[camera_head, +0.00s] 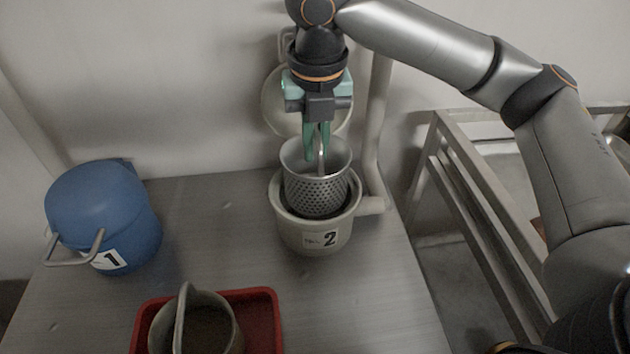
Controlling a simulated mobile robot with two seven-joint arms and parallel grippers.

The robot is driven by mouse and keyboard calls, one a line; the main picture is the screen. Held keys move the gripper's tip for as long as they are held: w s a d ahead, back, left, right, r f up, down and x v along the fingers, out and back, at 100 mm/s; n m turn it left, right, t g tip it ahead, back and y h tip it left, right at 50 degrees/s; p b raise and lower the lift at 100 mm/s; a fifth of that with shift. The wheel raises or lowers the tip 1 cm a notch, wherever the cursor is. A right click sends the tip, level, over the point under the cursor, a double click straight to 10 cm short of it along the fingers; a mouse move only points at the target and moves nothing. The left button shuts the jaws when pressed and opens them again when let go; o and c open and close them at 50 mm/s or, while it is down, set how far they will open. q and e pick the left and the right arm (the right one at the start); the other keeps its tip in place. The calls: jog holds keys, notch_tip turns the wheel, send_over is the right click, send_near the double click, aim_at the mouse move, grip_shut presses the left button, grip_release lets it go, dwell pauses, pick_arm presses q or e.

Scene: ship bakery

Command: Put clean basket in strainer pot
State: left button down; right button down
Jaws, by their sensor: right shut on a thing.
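The clean basket (318,190) is a perforated metal cylinder with an upright handle. My right gripper (318,150) reaches down from above and is shut on the basket's handle. The strainer pot (313,238) is beige, marked 2, and stands on the metal table. The basket is upright at the pot's open mouth, its lower part within the rim; whether it touches the pot's bottom is hidden. The pot's round lid (273,108) stands open behind it, partly covered by my gripper. My left gripper is not in view.
A blue lidded pot (105,215) marked 1 stands at the left. A red tray (262,310) at the front holds a beige container (232,322) with a handle. A vertical pipe (375,130) rises beside the strainer pot. A metal rack (455,180) stands to the right.

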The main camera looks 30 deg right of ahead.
aim_at(317, 130)
notch_tip(317, 130, down, 8)
jog(key=shift+r+b, duration=0.1)
jog(key=shift+b, duration=0.3)
jog(key=shift+w, duration=0.15)
jog(key=shift+f, duration=0.2)
jog(key=c, duration=1)
grip_release()
jog(key=shift+f, duration=0.1)
jog(key=shift+o, duration=0.2)
jog(key=r, duration=0.4)
jog(key=s+r+p, duration=0.1)
jog(key=r, duration=0.7)
jog(key=shift+s+a+r+p, duration=0.15)
jog(key=shift+s+p, duration=0.05)
jog(key=shift+p, duration=0.1)
